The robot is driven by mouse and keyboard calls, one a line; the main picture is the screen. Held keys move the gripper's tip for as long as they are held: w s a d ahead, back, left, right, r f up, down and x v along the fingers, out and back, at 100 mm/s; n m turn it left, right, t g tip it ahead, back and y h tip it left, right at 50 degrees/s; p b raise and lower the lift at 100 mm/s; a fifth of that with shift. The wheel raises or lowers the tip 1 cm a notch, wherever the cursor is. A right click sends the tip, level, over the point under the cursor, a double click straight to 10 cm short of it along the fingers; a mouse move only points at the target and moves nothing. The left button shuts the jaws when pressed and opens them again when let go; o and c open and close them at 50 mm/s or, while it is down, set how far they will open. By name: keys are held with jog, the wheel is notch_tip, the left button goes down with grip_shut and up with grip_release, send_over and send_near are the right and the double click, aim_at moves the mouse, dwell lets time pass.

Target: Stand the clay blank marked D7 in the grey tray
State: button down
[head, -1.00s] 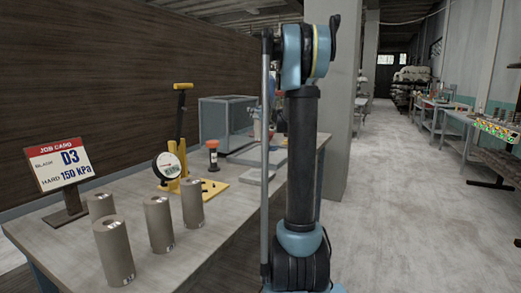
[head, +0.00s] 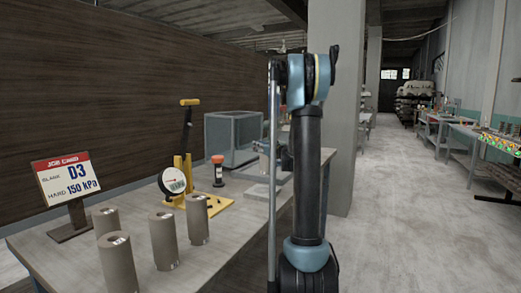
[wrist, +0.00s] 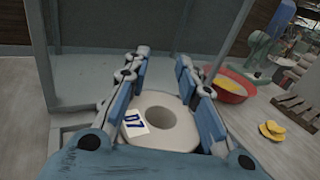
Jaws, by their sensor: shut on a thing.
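In the wrist view my gripper (wrist: 163,57) is shut around a pale round clay blank (wrist: 182,130) with a hole in its top. A white label marked D7 (wrist: 134,122) lies on that top. The blank's lower part is hidden. In the head view my arm hides most of the gripper and the blank. A low grey slab or tray (head: 262,196) lies on the bench right of the yellow tool; I cannot tell which. In the wrist view grey panels (wrist: 190,27) stand beyond the gripper.
Several grey-brown cylinders (head: 118,265) stand at the bench's near left. A job card (head: 68,178) reads D3, 150 kPa. A yellow lever tool with gauge (head: 190,165), an orange-topped cylinder (head: 218,172) and a grey clear-sided box (head: 232,138) stand behind. A red bowl (wrist: 228,92) shows right.

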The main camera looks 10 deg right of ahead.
jog(key=c, duration=0.8)
grip_release()
jog(key=shift+c, duration=0.2)
jog(key=shift+s+d, duration=0.1)
jog(key=v, duration=1.1)
jog(key=shift+s, duration=0.35)
jog(key=shift+d, duration=0.15)
